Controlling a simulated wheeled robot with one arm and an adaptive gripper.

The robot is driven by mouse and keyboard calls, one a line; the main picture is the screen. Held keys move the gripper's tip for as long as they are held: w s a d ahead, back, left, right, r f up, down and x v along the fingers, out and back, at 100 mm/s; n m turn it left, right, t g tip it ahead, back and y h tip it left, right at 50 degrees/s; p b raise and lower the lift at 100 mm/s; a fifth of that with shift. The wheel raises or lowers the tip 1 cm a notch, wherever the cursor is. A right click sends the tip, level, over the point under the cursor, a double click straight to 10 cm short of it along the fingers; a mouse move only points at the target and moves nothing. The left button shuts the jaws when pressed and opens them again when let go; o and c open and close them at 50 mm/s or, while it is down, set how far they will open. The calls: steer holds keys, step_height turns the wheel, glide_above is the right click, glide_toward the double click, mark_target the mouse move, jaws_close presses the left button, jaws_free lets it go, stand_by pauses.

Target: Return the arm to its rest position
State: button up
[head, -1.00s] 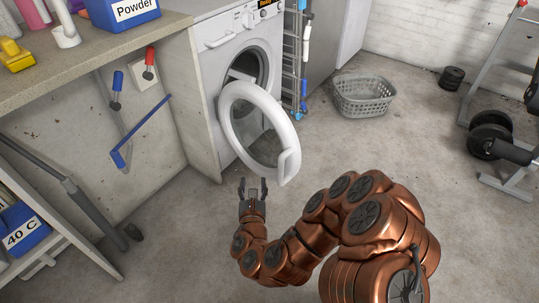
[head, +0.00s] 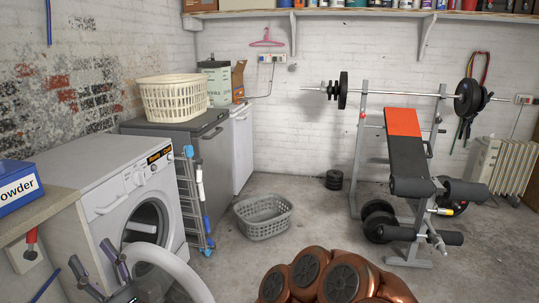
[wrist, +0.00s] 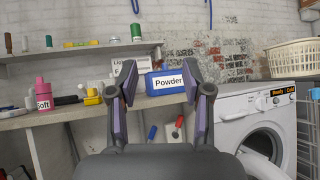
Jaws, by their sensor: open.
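My gripper (head: 98,268) shows at the lower left of the head view, in front of the washing machine (head: 140,195). In the wrist view my gripper (wrist: 160,90) has its two fingers apart, with nothing between them but the background. My copper arm (head: 335,278) is bent at the bottom centre of the head view. The links between it and my gripper are out of that frame.
The washer's round door (head: 170,265) hangs open close to my gripper. A worktop (wrist: 70,118) holds a blue Powder box (wrist: 168,79) and bottles. A grey basket (head: 263,218) stands on the floor, and a weight bench (head: 408,150) is at right. Floor between them is clear.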

steer(key=s+d+r+n+g+y+p, duration=0.2)
steer(key=s+d+r+n+g, duration=0.1)
steer(key=s+r+n+g, duration=0.6)
steer(key=s+d+r+n+g+y+p, duration=0.2)
steer(key=s+d+r+n+g+p, duration=0.15)
steer(key=r+n+g, duration=0.6)
steer(key=s+d+f+n+g+h+p, duration=0.2)
steer(key=s+d+n+g+h+p, duration=0.3)
steer(key=s+n+g+h, duration=0.65)
steer(key=s+d+f+m+t+h+p, duration=0.1)
steer(key=d+f+t+h+p, duration=0.25)
steer(key=d+f, duration=0.35)
steer(key=s+d+f+t+h+p, duration=0.15)
steer(key=d+f+t+h, duration=0.3)
steer(key=d, duration=0.45)
steer(key=w+d+m+t+h+p, duration=0.1)
steer(key=w+d+t+h+p, duration=0.1)
steer(key=d, duration=0.8)
steer(key=w+d+m+t+h+p, duration=0.2)
steer(key=w+d+t+h+p, duration=0.1)
steer(key=d, duration=0.8)
steer(key=shift+w+d+r+t+h, duration=0.3)
steer(key=shift+w+r+t+h, duration=0.1)
steer(key=shift+w+t+h, duration=0.6)
